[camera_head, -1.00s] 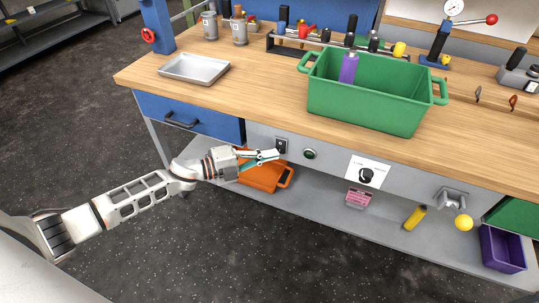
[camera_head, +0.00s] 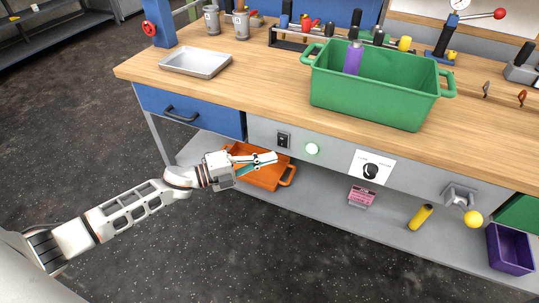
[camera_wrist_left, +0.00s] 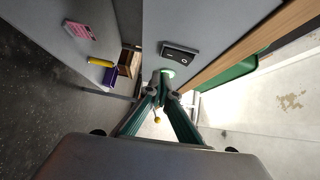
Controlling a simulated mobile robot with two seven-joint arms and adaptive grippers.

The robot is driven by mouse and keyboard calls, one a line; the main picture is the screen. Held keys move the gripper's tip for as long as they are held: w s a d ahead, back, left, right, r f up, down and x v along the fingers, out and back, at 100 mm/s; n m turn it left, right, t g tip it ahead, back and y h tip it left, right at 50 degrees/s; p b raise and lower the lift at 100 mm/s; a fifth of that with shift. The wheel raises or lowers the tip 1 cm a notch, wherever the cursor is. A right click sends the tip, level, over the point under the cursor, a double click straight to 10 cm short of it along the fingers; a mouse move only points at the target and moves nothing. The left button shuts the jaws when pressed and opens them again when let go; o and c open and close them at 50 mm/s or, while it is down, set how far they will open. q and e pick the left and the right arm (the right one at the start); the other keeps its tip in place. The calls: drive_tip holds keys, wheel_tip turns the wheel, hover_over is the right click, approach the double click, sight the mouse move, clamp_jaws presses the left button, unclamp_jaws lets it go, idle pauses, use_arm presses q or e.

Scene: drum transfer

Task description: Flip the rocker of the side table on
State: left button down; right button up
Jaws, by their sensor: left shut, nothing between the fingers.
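The black rocker (camera_head: 283,140) sits on the grey front panel of the side table (camera_head: 335,158), right of the blue drawer. In the left wrist view the rocker (camera_wrist_left: 180,51) shows close ahead of the fingers. My right gripper is not in view.
A green crate (camera_head: 370,98) with a purple bottle (camera_head: 353,57) stands on the wooden top. An orange case (camera_head: 262,177) lies on the lower shelf behind my left gripper. A knob (camera_head: 459,196) juts from the panel at right. The floor in front is clear.

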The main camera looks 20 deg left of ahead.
use_arm(q)
drive_tip(key=f+v, duration=0.1)
drive_tip(key=v, duration=0.9)
drive_tip(key=shift+s+f, duration=0.2)
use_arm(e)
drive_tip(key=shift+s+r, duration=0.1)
use_arm(q)
drive_tip(key=shift+a, duration=0.1)
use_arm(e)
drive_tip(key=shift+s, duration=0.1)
